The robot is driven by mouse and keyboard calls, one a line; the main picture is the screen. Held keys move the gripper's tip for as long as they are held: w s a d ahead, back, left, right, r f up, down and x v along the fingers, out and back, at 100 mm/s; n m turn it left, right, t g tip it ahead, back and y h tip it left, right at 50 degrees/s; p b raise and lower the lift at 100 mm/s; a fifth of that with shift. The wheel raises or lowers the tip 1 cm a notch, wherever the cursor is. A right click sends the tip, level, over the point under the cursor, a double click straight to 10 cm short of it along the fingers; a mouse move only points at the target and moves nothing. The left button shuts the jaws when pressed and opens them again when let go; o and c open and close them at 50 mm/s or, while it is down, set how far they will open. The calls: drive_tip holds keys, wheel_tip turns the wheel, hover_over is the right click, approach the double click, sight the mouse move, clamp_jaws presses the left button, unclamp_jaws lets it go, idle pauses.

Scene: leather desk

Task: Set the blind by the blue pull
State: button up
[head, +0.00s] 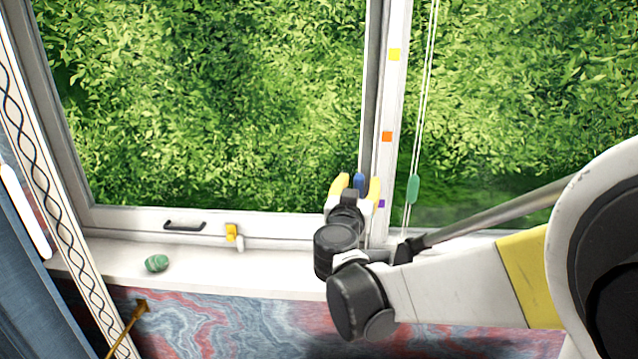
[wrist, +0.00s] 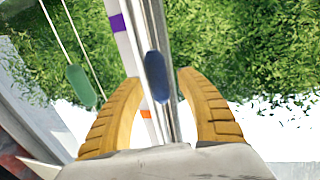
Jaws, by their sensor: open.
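The blue pull (head: 359,181) hangs in front of the window post, low in the head view. In the wrist view the blue pull (wrist: 156,76) shows as a dark blue oval between the two fingers. My gripper (head: 358,184) has its yellow fingers apart, one on each side of the pull. In the wrist view my gripper (wrist: 160,88) is open, with a gap on both sides of the pull. The pull's cord is hard to make out. The blind itself is not in view.
A green pull (head: 413,189) hangs on cords to the right. Yellow (head: 394,54), orange (head: 387,136) and purple (head: 381,203) marks sit on the post. A green stone (head: 157,263) lies on the sill (head: 220,270); a window handle (head: 184,226) is at the left.

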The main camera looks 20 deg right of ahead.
clamp_jaws()
wheel_tip(320, 180, up, 19)
drive_tip(key=p, duration=1.4)
drive_tip(key=shift+f, duration=0.2)
unclamp_jaws()
drive_tip(key=v, duration=1.2)
